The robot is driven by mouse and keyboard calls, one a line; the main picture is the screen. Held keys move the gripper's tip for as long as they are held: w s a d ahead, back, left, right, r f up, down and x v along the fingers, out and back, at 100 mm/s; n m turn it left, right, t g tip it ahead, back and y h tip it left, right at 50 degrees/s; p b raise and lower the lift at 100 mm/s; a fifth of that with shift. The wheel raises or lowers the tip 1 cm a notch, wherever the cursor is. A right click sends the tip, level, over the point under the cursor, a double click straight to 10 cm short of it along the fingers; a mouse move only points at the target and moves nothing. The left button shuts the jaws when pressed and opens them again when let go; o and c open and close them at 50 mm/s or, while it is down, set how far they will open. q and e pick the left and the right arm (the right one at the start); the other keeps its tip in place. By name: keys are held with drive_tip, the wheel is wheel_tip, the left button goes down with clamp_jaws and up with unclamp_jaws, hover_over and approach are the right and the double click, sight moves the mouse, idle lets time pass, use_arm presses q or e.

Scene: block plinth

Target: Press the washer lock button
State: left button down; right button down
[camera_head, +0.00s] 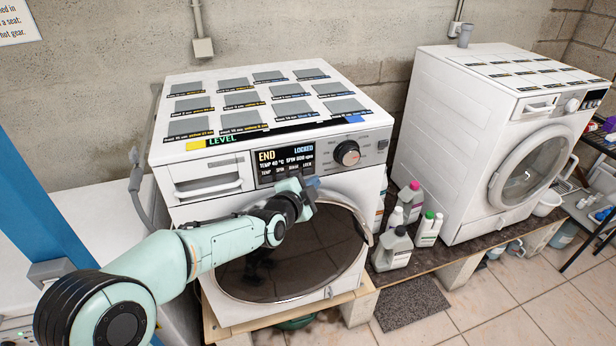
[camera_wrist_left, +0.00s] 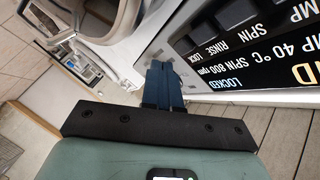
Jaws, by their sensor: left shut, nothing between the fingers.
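The near washer (camera_head: 372,190) has a dark display (camera_head: 286,160) reading END and LOCKED, with TEMP, SPIN, RINSE and LOCK labels along its lower edge. I cannot tell whether the fingertips touch the panel. My right gripper is not in view.
A dial (camera_head: 347,153) sits right of the display. The round dark door (camera_head: 290,262) is below my arm. Bottles (camera_head: 394,250) stand between this washer and a second washer (camera_head: 460,150) at the right. Labelled grey pads cover the near washer's top.

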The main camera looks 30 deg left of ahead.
use_arm(q)
drive_tip(key=shift+w+a, duration=0.15)
drive_tip(key=shift+a, duration=0.15)
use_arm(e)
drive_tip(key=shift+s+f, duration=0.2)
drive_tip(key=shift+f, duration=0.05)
use_arm(q)
drive_tip(key=shift+w, duration=0.1)
idle(1.5)
drive_tip(key=shift+w+a+b, duration=0.2)
drive_tip(key=shift+a+b, duration=0.1)
drive_tip(key=shift+b, duration=0.15)
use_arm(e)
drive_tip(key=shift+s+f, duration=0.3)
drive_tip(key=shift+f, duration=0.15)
use_arm(q)
drive_tip(key=shift+w+a+b, duration=0.3)
drive_tip(key=shift+b, duration=0.1)
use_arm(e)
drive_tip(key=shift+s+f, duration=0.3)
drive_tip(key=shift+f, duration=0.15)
use_arm(q)
drive_tip(key=shift+s+d, duration=0.5)
drive_tip(key=shift+d, duration=0.1)
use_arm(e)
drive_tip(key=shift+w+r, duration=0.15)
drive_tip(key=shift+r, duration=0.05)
